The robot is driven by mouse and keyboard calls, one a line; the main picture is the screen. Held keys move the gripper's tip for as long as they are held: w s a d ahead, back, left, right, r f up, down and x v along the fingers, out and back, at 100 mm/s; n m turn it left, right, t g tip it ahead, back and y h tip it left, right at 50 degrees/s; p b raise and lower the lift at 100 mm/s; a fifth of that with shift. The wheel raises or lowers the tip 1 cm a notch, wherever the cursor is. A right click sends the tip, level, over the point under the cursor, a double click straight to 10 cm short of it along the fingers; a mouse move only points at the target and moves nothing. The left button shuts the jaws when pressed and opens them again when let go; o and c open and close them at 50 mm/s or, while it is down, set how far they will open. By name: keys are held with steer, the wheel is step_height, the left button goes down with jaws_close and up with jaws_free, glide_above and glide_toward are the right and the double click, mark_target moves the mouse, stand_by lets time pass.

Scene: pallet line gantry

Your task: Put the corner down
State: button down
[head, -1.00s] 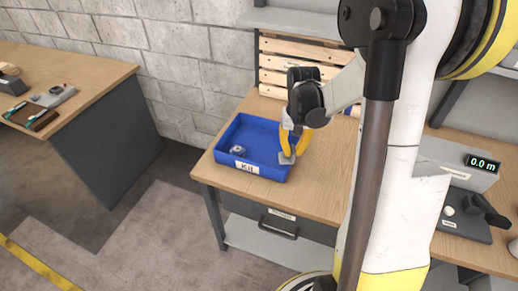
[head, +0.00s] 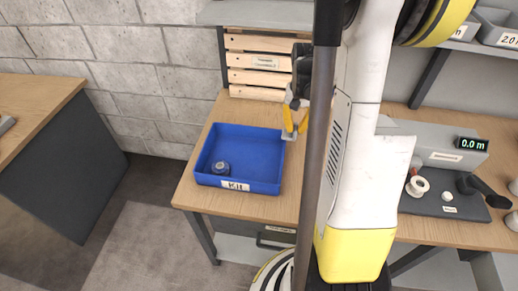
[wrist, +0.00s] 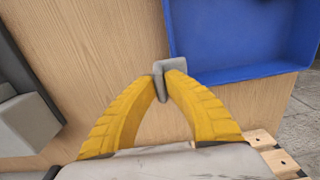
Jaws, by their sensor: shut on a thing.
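The corner, a small grey bracket (head: 289,135), is held between the yellow fingertips of my gripper (head: 290,124). My arm hides part of the table to the right.
A dark round part (head: 221,168) lies inside the tray. A slatted wooden panel (head: 262,75) stands at the table's back. A grey device with a display (head: 450,150) and a white tape roll (head: 417,186) are at the right. Bare wood (head: 200,150) borders the tray.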

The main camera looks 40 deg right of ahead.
steer(key=w+a+f, duration=0.1)
steer(key=a, duration=0.1)
steer(key=w+a+f+b, duration=0.1)
steer(key=w+a+f, duration=0.1)
steer(key=w+a+f+b, duration=0.1)
steer(key=a, duration=0.1)
steer(key=shift+w+f, duration=0.4)
steer(key=shift+f+b, duration=1.15)
steer(key=shift+f, duration=0.85)
steer(key=shift+f, duration=0.1)
steer(key=c, duration=1.6)
jaws_free()
steer(key=shift+o, duration=0.2)
